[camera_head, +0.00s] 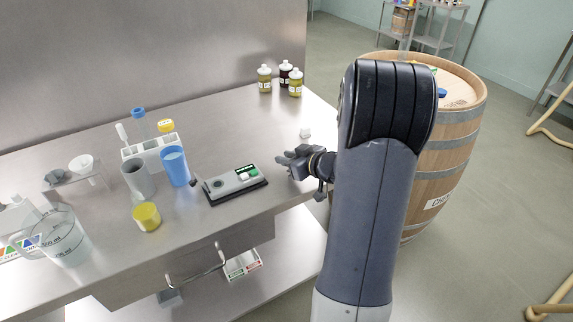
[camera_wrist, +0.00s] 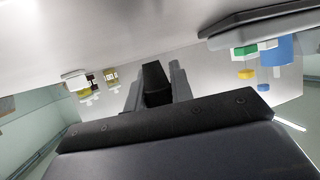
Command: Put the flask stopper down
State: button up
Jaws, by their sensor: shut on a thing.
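My gripper (camera_head: 284,160) is low over the right part of the steel table, just right of the grey instrument. In the wrist view its two grey fingers (camera_wrist: 156,84) are shut on a small black piece, the flask stopper (camera_wrist: 154,76). The stopper sits between the fingers. In the head view I cannot make it out apart from the dark gripper. Whether it touches the table is not clear.
The grey instrument (camera_head: 236,184) lies close left of my gripper. A small white object (camera_head: 305,132) stands behind it. Small bottles (camera_head: 265,79) stand at the back. A barrel (camera_head: 462,130) is right.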

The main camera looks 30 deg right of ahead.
jog(key=shift+f, duration=0.9)
jog(key=shift+f, duration=0.15)
jog(key=o, duration=0.9)
jog(key=shift+o, duration=0.2)
jog(key=shift+r, duration=0.2)
jog(key=shift+s+d+r, duration=0.1)
jog(key=shift+s, duration=0.1)
jog(key=v, duration=1.1)
jog(key=shift+s+p, duration=0.25)
jog(key=shift+p, duration=0.15)
jog(key=shift+r, duration=0.1)
